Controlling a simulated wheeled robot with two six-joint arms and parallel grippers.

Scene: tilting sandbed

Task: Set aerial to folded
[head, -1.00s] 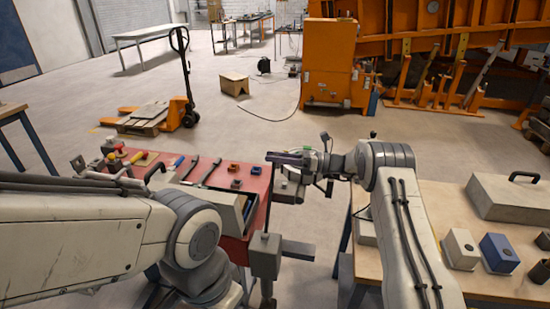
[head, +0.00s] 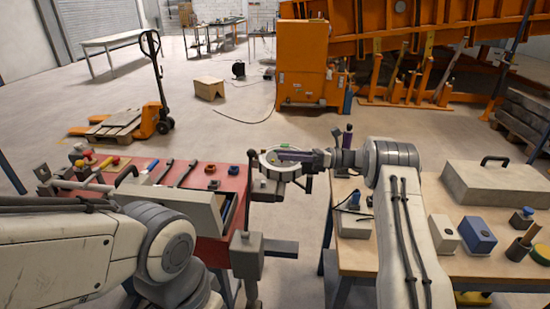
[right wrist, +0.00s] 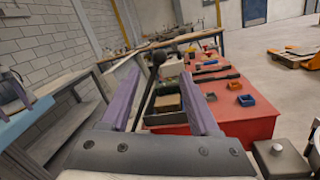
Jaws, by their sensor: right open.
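I cannot make out the aerial for certain. A thin dark rod with a black ball tip (right wrist: 157,62) shows between my fingers in the right wrist view; I cannot tell whether it is the aerial or how far away it is. My right gripper (head: 288,155) has purple fingers pointing left over a round pale fixture (head: 268,158) beside the red table. In the right wrist view the right gripper (right wrist: 160,103) is open, with nothing seen clasped between the fingers. My left arm comes in from the left, and its gripper is not clearly visible.
The red table (head: 232,181) carries an open grey box (head: 165,205) and small parts. A grey post (head: 247,258) stands in front. The wooden table (head: 357,262) at right holds a grey case (head: 495,185), blue block (head: 476,236) and small device (head: 353,222).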

